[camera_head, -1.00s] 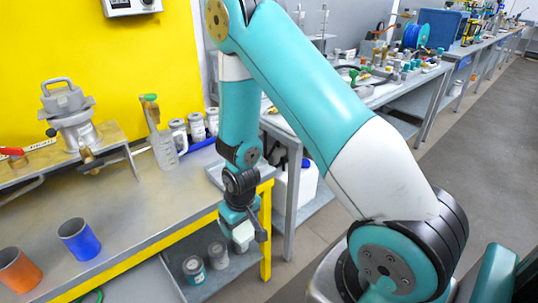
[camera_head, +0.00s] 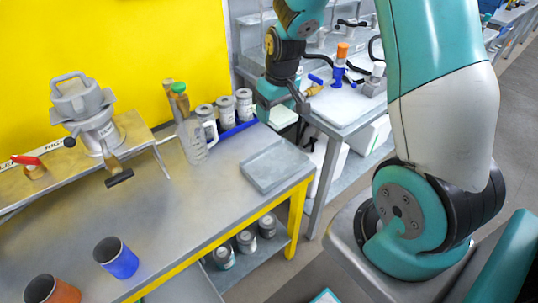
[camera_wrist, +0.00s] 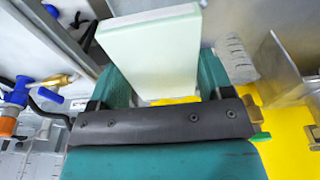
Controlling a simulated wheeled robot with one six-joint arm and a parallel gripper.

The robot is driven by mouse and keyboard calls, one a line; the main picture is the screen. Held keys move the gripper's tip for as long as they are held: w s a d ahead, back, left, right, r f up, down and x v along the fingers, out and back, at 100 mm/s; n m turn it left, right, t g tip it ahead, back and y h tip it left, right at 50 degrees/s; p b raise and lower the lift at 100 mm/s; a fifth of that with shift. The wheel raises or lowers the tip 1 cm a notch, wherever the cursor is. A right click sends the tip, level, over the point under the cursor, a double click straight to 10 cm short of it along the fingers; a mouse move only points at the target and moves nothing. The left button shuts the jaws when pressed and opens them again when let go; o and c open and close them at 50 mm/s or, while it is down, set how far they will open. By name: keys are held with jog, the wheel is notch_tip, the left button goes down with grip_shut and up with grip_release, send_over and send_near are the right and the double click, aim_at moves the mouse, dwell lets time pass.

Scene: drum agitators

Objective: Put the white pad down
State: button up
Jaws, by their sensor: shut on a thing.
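The white pad (camera_wrist: 150,45) is a pale, flat rectangular block in the wrist view. My gripper (camera_wrist: 160,88) is shut on it, with a teal finger on each side and the pad standing out beyond them. In the head view my gripper (camera_head: 280,106) is above the far right end of the workbench. The pad (camera_head: 285,116) is mostly hidden there behind the fingers, with a pale part showing. I cannot tell its exact height over the surfaces below.
A shallow grey tray (camera_head: 268,183) lies empty on the steel workbench (camera_head: 190,215). A clear jug (camera_head: 193,145) and several labelled cans (camera_head: 225,110) stand left of my gripper. Blue (camera_head: 117,260) and orange (camera_head: 50,290) cups stand in front. A second bench (camera_head: 345,118) stands at right.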

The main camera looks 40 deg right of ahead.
aim_at(274, 165)
notch_tip(274, 165, down, 19)
jog(key=shift+d+p, duration=0.15)
jog(key=shift+p, duration=0.75)
jog(key=shift+f, duration=0.15)
jog(key=o, duration=1)
